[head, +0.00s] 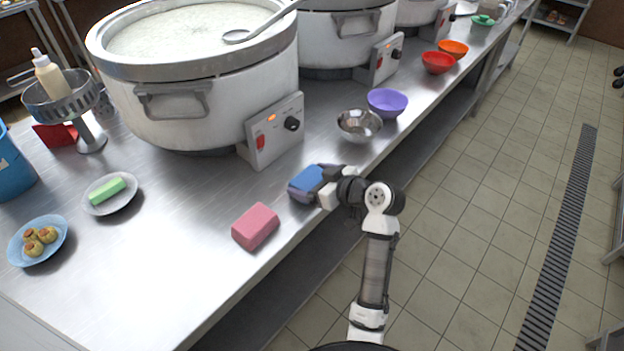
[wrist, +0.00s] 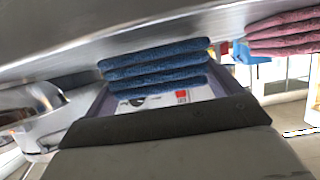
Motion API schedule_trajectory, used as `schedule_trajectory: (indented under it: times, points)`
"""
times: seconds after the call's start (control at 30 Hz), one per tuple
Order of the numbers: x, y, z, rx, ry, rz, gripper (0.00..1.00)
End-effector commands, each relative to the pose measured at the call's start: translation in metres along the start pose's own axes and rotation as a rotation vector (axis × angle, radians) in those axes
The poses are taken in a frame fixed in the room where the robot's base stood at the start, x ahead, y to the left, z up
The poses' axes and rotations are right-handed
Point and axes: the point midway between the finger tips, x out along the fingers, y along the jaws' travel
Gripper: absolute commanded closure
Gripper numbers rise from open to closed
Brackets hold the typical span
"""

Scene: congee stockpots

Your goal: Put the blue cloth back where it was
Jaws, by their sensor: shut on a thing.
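The blue cloth (head: 305,179) is a folded, layered block near the front edge of the steel counter. My gripper (head: 318,184) reaches in from the right and is shut on it. In the wrist view, the folded layers of the blue cloth (wrist: 155,65) show at the far end of my fingers, with the counter surface at the top of the picture. I cannot tell whether the cloth touches the counter. A folded pink cloth (head: 255,226) lies on the counter to the left and nearer; it also shows in the wrist view (wrist: 285,32), apart from the blue one.
A steel bowl (head: 359,125) and a purple bowl (head: 387,102) stand behind my gripper. A large white stockpot (head: 205,105) with a control box (head: 275,135) stands at the back left. A plate with a green block (head: 108,194) is at left. Counter left of the pink cloth is clear.

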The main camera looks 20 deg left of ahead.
Motion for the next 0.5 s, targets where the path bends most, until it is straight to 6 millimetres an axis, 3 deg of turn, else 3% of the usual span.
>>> schedule_trajectory:
  times: [0.43,0.47,0.5]
  points:
    - [0.0042,-0.0002,0.0098,-0.001,0.000,0.000,0.28]
    - [0.0040,-0.0002,0.0095,-0.001,0.000,0.000,0.08]
    - [0.0035,-0.0001,0.0084,-0.001,0.000,0.000,0.03]
